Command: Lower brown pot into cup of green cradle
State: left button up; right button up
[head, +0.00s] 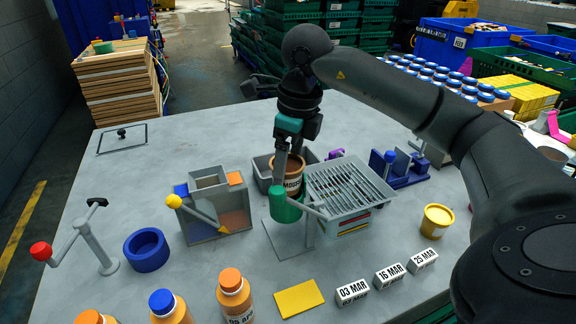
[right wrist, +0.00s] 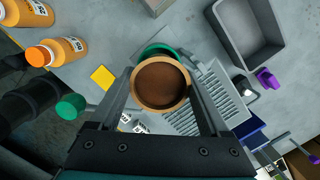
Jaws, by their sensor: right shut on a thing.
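The brown pot (head: 292,183) carries a partly visible dark label and stands upright between the fingers of my right gripper (head: 285,165). The right wrist view shows the pot's open top with brown contents (right wrist: 160,84) between both fingers. The green cradle (head: 287,208) has a round green cup on a grey stand. The pot is directly above or partly in the cup; the head view does not settle how deep. In the right wrist view, part of the green cup's rim (right wrist: 158,48) shows beside the pot. My left gripper is not in view.
A grated grey box (head: 349,187) stands right of the cradle, with a grey tray (head: 262,176) behind. A divided box with a yellow-knobbed lever (head: 174,201) is at left. A yellow card (head: 299,298), date blocks (head: 353,291) and orange bottles (head: 235,295) lie in front.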

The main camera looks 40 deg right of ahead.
aim_at(298, 168)
jog(key=shift+s+a+f, duration=0.2)
jog(key=shift+f, duration=0.55)
jog(key=o, duration=1.3)
jog(key=shift+r, duration=0.55)
jog(key=shift+s+d+r+p, duration=0.25)
jog(key=shift+r+p, duration=0.6)
jog(key=shift+r, duration=1.75)
jog(key=shift+s+d+r+p, duration=0.1)
jog(key=shift+s+r+p, duration=0.5)
jog(key=shift+r, duration=1.95)
jog(key=shift+s+d+r+p, duration=0.15)
jog(key=shift+r+p, duration=0.9)
jog(key=shift+r, duration=1.55)
